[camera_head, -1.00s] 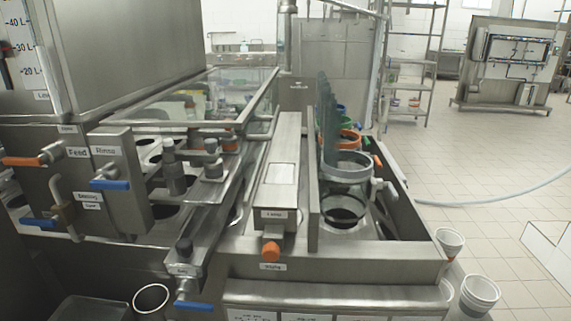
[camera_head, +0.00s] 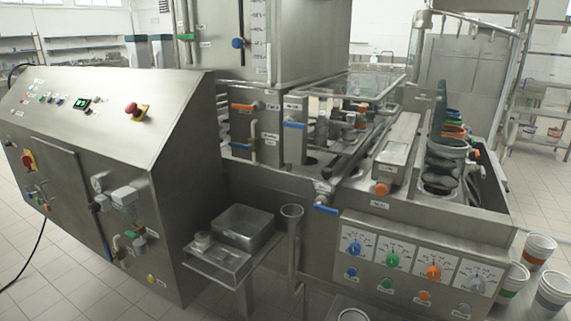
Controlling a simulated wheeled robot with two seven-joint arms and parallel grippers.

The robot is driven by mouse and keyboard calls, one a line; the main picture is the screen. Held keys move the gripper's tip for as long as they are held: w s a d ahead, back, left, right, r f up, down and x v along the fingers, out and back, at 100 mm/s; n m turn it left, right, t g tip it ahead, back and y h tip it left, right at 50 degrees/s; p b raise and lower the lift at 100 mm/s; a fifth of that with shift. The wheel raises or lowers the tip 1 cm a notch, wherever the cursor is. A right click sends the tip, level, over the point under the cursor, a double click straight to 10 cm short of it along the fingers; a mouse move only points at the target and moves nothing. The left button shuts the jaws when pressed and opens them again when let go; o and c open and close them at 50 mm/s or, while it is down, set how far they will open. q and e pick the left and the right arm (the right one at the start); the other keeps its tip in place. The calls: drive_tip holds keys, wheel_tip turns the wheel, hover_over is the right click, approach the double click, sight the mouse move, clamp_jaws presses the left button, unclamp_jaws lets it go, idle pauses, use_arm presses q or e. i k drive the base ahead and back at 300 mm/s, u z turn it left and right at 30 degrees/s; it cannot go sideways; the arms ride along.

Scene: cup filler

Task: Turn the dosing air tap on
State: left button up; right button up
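No tap can be firmly identified as the dosing air tap, as the labels are too small to read. An orange-handled tap (camera_head: 244,107), a blue-handled tap (camera_head: 294,124) and a lower blue-handled tap (camera_head: 240,146) sit on the filler's left panels, with handles roughly level. Another blue-handled tap (camera_head: 325,209) is on the front edge. On the side of the control cabinet (camera_head: 75,135) are a round gauge (camera_head: 98,183), grey air units (camera_head: 125,196), a blue upright handle (camera_head: 104,228) and small green and orange fittings. Neither of my grippers is in view.
A small shelf (camera_head: 216,266) with a metal bin (camera_head: 243,228) juts out between cabinet and filler. A front panel (camera_head: 414,265) carries several coloured knobs. Tiled floor is free at lower left.

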sight(249, 146)
drive_tip(key=z, duration=0.5)
drive_tip(key=i, duration=0.55)
drive_tip(key=k, duration=1.3)
drive_tip(key=u, duration=0.8)
drive_tip(key=i, duration=1.35)
drive_tip(key=u, duration=0.05)
drive_tip(key=k, duration=0.55)
drive_tip(key=u, duration=1.05)
drive_tip(key=i, duration=0.85)
drive_tip(key=z, duration=0.5)
